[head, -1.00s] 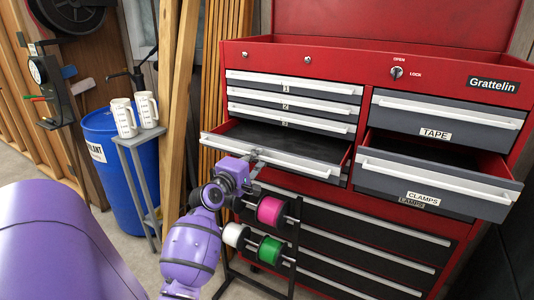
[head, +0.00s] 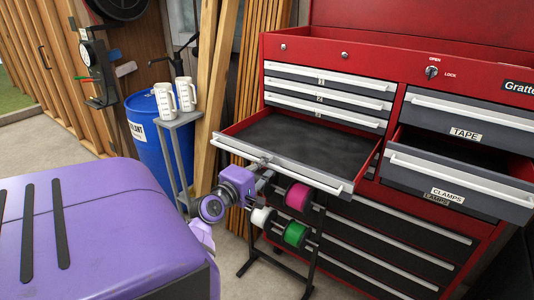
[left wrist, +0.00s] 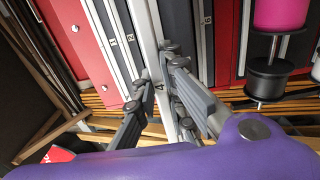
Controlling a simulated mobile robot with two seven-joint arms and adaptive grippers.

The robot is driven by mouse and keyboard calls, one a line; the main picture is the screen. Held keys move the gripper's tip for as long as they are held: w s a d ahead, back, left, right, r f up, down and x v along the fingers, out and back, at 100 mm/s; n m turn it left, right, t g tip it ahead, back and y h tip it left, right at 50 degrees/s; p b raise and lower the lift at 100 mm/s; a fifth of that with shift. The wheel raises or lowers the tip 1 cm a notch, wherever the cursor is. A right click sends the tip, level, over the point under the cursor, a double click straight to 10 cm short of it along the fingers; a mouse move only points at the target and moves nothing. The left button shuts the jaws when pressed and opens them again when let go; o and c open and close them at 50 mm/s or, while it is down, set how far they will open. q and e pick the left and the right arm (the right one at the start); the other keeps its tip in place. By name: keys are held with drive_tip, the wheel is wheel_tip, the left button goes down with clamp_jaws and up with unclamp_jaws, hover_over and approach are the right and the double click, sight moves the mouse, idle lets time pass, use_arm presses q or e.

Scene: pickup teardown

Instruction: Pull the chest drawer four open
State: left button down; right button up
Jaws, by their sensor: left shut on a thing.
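Drawer four (head: 283,145) of the red chest (head: 368,57) is pulled well out, and its dark, empty floor shows in the head view. My left gripper (head: 262,166) is at the left part of its pale front handle. In the left wrist view the fingers (left wrist: 168,92) are on both sides of the pale handle bar (left wrist: 151,45), near a label reading 4, and are shut on it. Drawers 1 (head: 330,77), 2 (head: 328,91) and 3 (head: 325,107) above are shut. My right gripper is not in view.
The clamps drawer (head: 460,181) also stands open at right; the tape drawer (head: 470,116) is above it. A spool rack with a pink spool (head: 298,197) and green spool (head: 297,234) stands under the open drawer. A grey stand (head: 180,124) with two white jugs and a blue barrel (head: 150,140) are left.

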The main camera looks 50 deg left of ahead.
use_arm(q)
drive_tip(key=c, duration=1.8)
unclamp_jaws()
drive_tip(key=v, duration=1.2)
drive_tip(key=shift+d, duration=0.1)
